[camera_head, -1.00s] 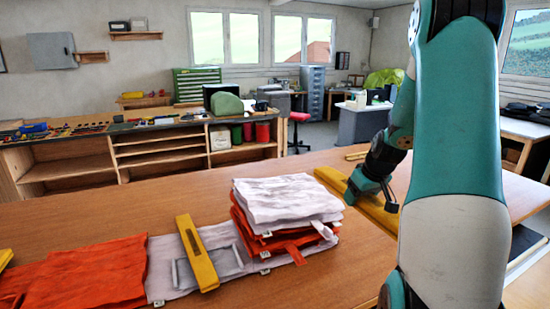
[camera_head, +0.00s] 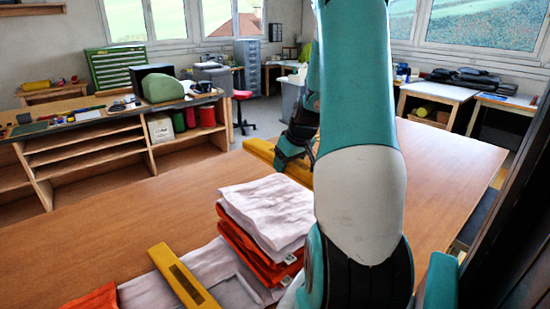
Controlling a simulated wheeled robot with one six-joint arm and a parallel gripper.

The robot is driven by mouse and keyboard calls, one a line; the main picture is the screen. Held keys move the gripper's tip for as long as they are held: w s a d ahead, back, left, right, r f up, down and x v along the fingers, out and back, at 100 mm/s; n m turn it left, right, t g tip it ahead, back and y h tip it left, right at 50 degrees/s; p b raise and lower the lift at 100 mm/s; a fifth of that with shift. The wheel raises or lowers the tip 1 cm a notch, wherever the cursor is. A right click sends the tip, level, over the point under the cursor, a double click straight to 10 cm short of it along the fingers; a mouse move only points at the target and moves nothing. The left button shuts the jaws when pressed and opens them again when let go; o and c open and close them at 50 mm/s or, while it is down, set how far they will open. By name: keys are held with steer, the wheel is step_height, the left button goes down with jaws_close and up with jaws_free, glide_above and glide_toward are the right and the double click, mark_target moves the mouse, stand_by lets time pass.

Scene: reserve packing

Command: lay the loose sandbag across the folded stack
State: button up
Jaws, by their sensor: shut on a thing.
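The loose sandbag (camera_head: 262,150) is a long yellow bar-shaped bag lying on the table behind and right of the stack. My gripper (camera_head: 287,162) is at this bag, shut on it; the fingertips are small and partly hidden, and my arm covers the bag's right part. The folded stack (camera_head: 270,205) is white cloth on top with orange folds below, on the table left of my arm. My arm hides its right side. Nothing lies on its top where it shows.
Another yellow sandbag (camera_head: 180,275) lies across flat white cloth (camera_head: 215,265) in front left of the stack, with orange cloth (camera_head: 95,298) beside it. The wooden table (camera_head: 120,215) is bare behind the cloth. A dark upright surface (camera_head: 510,230) fills the right edge.

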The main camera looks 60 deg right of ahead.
mark_target(287, 195)
steer(key=shift+w+f, duration=0.1)
steer(key=shift+f, duration=0.1)
step_height(287, 195, down, 8)
steer(key=b, duration=0.6)
steer(key=shift+r, duration=0.15)
steer(key=shift+f+b, duration=1.25)
steer(key=shift+f, duration=0.25)
steer(key=o, duration=1.4)
steer(key=shift+s, duration=0.2)
steer(key=shift+r, duration=0.1)
